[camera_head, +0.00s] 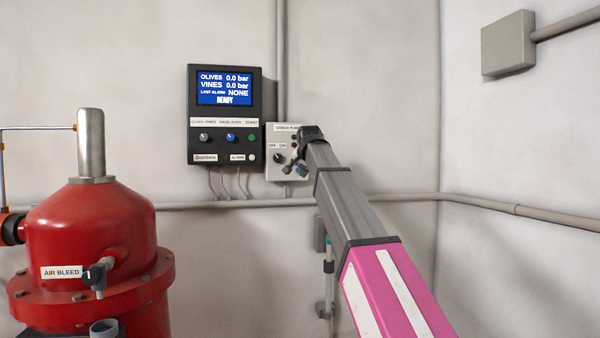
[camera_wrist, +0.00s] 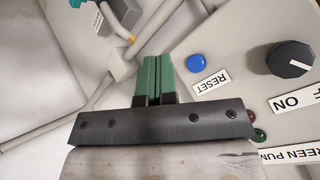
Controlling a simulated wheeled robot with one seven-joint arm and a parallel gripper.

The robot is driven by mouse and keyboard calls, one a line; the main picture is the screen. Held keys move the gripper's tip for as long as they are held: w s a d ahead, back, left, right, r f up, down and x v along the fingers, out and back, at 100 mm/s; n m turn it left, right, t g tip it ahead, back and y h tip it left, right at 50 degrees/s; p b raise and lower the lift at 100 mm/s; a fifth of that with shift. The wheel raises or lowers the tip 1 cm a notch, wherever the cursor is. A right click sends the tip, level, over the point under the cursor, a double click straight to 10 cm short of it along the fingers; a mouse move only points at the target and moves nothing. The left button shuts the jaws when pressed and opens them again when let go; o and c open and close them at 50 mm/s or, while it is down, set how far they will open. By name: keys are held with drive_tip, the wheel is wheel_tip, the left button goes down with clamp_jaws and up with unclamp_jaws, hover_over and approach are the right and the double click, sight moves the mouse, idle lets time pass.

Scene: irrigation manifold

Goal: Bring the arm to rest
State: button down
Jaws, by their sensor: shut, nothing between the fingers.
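My arm (camera_head: 345,195) reaches from the lower right up to the wall in the head view. My gripper (camera_head: 296,166) is at its end, in front of the lower right part of the green pump box (camera_head: 272,172). In the wrist view my gripper (camera_wrist: 155,60) shows two green fingers lying side by side, shut with nothing between them. A blue button (camera_wrist: 197,61) labelled RESET and a black knob (camera_wrist: 290,59) with an ON label are to the right of the fingers. I cannot tell whether the fingertips touch the box.
A control panel (camera_head: 224,142) with a screen reading READY hangs left of the box. A red tank (camera_head: 95,240) with an AIR BLEED valve stands at left. A conduit (camera_head: 400,198) runs along the wall. A grey wall box (camera_head: 508,44) is at upper right.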

drive_tip(key=s+d+f+n+g, duration=0.15)
drive_tip(key=d+f, duration=0.25)
drive_tip(key=f, duration=0.9)
drive_tip(key=s+d+f+g+h, duration=0.1)
drive_tip(key=s+d+f, duration=0.25)
drive_tip(key=f, duration=0.95)
drive_tip(key=s+d+f+n+g, duration=0.15)
drive_tip(key=d+f, duration=0.35)
drive_tip(key=f, duration=0.8)
drive_tip(key=s+d+f+n+g, duration=0.1)
drive_tip(key=s+d+f, duration=0.4)
drive_tip(key=s+f, duration=0.7)
drive_tip(key=s+d+f+n+g, duration=0.1)
drive_tip(key=s+d+f+g, duration=0.2)
drive_tip(key=s+f, duration=1)
wheel_tip(320, 180, down, 3)
drive_tip(key=d, duration=0.3)
drive_tip(key=shift+f+g+h, duration=0.2)
drive_tip(key=shift+g+h, duration=0.1)
drive_tip(key=shift+s, duration=0.1)
